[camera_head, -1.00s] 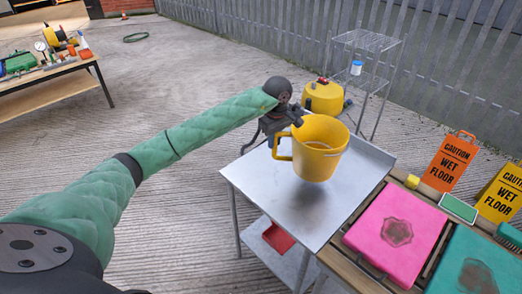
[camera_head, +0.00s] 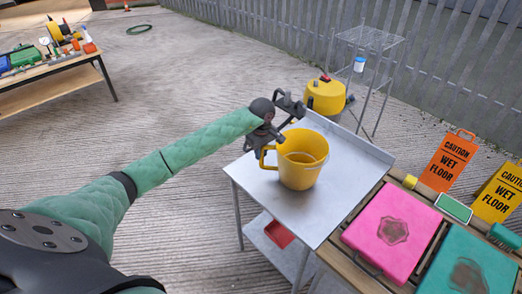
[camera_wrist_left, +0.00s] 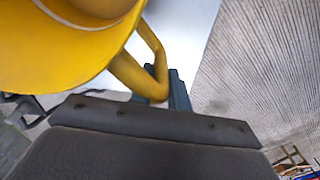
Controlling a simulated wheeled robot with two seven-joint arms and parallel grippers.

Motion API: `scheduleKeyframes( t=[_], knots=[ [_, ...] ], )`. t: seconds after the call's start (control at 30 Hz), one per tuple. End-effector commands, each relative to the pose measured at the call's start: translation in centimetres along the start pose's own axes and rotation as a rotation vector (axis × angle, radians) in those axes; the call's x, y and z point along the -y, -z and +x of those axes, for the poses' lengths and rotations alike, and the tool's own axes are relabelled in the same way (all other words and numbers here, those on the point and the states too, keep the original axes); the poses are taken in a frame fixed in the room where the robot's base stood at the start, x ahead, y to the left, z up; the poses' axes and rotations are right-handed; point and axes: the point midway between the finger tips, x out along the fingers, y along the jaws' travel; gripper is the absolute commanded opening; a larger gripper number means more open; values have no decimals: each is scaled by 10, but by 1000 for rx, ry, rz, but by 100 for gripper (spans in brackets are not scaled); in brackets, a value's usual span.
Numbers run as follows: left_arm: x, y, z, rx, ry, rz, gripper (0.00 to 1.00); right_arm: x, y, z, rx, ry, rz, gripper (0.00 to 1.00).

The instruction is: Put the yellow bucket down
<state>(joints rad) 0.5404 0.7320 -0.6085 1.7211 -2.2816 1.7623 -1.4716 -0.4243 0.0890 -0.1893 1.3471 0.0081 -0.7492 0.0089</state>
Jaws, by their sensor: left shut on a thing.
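The yellow bucket (camera_head: 302,172) is upright at the metal table (camera_head: 335,212), with its handle toward the left. Its base looks at or very near the tabletop; I cannot tell for sure that it touches. My left gripper (camera_head: 268,143) is shut on the bucket's handle, at the bucket's left side. In the left wrist view the bucket (camera_wrist_left: 50,50) fills the upper left, and its handle loop reaches down to the gripper (camera_wrist_left: 165,98). The fingers are mostly hidden there. My right gripper is not in view.
A pink mat (camera_head: 390,212) and a teal mat (camera_head: 470,265) lie on a wooden bench right of the table. Orange (camera_head: 449,160) and yellow (camera_head: 500,193) wet floor signs stand behind. A yellow machine (camera_head: 325,98) and wire rack (camera_head: 365,60) are beyond. Bare tabletop surrounds the bucket.

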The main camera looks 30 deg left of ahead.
Motion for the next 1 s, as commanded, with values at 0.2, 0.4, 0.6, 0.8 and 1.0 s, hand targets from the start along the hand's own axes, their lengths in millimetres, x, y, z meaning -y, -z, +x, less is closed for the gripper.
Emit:
scheduleKeyframes(
  t=[0.2,0.4,0.6,0.8,1.0],
  knots=[
    [0,0,2,-1,-1,0,0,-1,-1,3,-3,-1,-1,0],
    [0,0,4,-1,-1,0,0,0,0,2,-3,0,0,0],
    [0,0,4,0,0,0,39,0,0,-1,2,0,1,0],
    [0,0,4,0,0,0,40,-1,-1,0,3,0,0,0],
    [0,0,2,0,0,0,40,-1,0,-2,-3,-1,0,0]
  ],
)
